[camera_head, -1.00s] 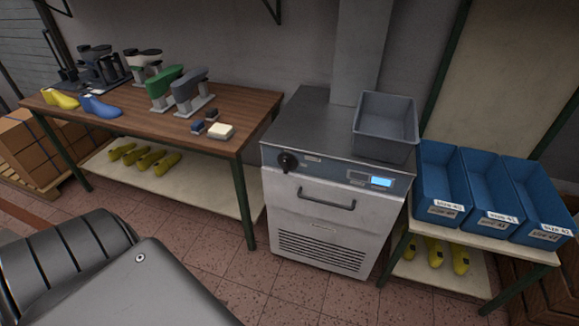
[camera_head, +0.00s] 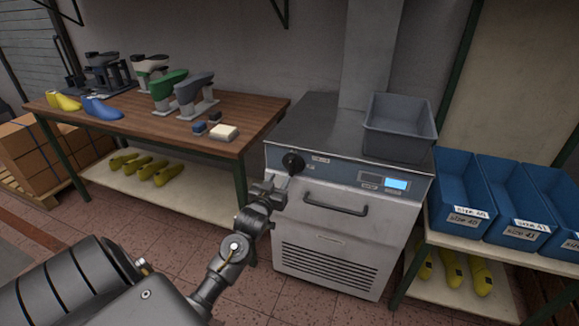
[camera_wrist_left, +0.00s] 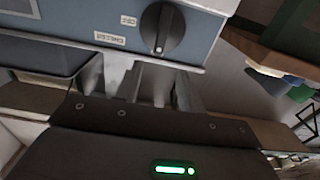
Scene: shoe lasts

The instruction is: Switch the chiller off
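The chiller (camera_head: 345,230) is a metal cabinet with a grey-blue control panel, a black round knob (camera_head: 293,163) at its left end and a lit display (camera_head: 396,183) at its right. In the left wrist view the knob (camera_wrist_left: 162,28) is at the top, with a pale pointer line on it. My left gripper (camera_head: 277,185) is just below and left of the knob in the head view, apart from it. Its fingers (camera_wrist_left: 154,80) look spread with nothing held between them. My right gripper is not in view.
A grey bin (camera_head: 400,128) sits on the chiller's top. A wooden bench (camera_head: 150,125) with shoe lasts and machines stands to the left. Blue bins (camera_head: 463,192) are on a low table to the right. A handle (camera_head: 336,208) sticks out of the chiller front.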

